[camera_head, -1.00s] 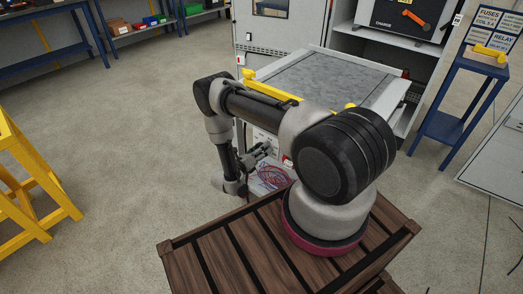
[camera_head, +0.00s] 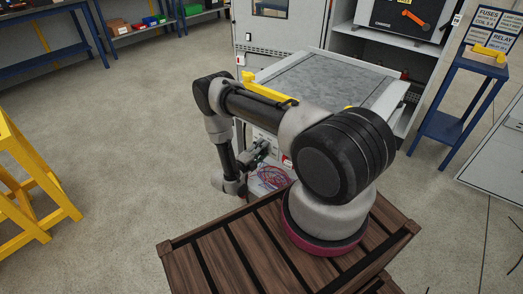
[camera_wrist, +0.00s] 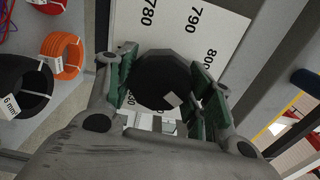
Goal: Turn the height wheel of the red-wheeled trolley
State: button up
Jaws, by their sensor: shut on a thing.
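The trolley (camera_head: 325,78) has a grey top with yellow bars and stands in front of the cabinets, partly behind my arm. Its wheels cannot be made out. The height wheel (camera_wrist: 160,80) shows in the wrist view as a dark round knob with a small pale mark, in front of a white scale (camera_wrist: 195,35) reading 780, 790 and 800. My gripper (camera_wrist: 166,86) is shut on this knob, with green pads on either side. In the head view my gripper (camera_head: 259,152) is at the trolley's near side, and the knob is hidden there.
Coiled cables, orange (camera_wrist: 62,55) and black (camera_wrist: 22,88), lie left of the knob on the trolley's lower part. A blue stand (camera_head: 455,100) is to the right and a yellow stand (camera_head: 25,185) to the left. The floor between is clear.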

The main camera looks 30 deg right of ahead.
jog(key=shift+n, duration=0.6)
jog(key=o, duration=1)
jog(key=shift+o, duration=0.2)
jog(key=v, duration=1.2)
